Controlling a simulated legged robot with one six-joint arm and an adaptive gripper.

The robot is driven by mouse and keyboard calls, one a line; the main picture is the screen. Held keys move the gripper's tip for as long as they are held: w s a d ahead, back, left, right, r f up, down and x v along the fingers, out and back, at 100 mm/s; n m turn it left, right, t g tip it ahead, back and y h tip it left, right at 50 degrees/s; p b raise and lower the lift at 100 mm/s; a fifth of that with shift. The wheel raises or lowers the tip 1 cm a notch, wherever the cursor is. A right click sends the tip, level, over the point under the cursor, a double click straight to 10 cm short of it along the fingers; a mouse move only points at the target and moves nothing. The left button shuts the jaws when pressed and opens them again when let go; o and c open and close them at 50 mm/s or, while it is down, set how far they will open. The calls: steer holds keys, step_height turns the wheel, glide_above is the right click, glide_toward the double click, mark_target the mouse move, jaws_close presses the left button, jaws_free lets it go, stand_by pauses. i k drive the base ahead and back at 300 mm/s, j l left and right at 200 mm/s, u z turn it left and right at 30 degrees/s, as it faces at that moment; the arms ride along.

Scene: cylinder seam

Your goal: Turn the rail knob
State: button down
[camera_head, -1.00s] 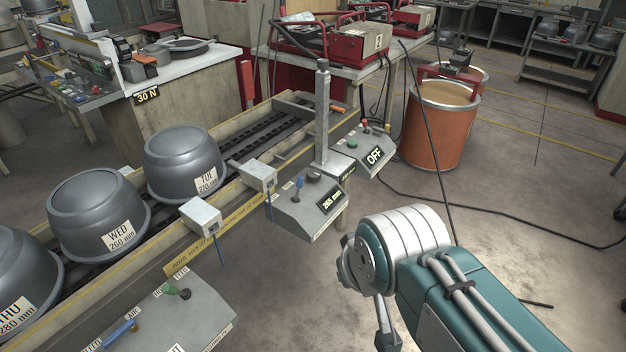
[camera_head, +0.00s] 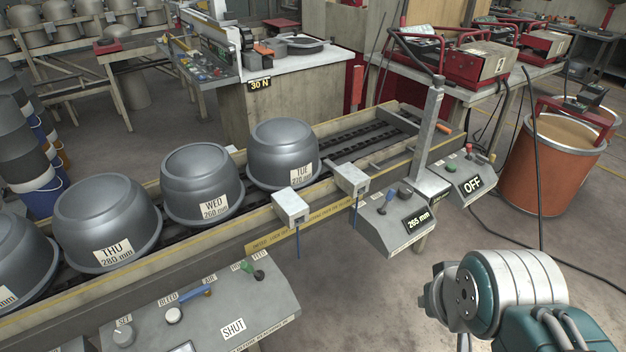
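The likely rail knob is a small dark round knob (camera_head: 405,189) on top of a grey sloped control box (camera_head: 375,230) at the conveyor's near right side. The box's display (camera_head: 416,220) reads 265 mm. A blue lever (camera_head: 389,198) stands beside the knob. No label naming the knob is readable. Only joints of my arm show at the lower right, apart from the box. My gripper is not in view.
Grey metal pots (camera_head: 283,155) stand in a row on the conveyor. A grey post (camera_head: 428,130) rises behind the knob box, beside another box reading OFF (camera_head: 472,182). A front panel (camera_head: 215,315) carries a SHUT label. An orange drum (camera_head: 545,175) stands right. Floor between is open.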

mark_target(404, 190)
steer(key=i+l, duration=0.75)
steer(key=i, duration=0.15)
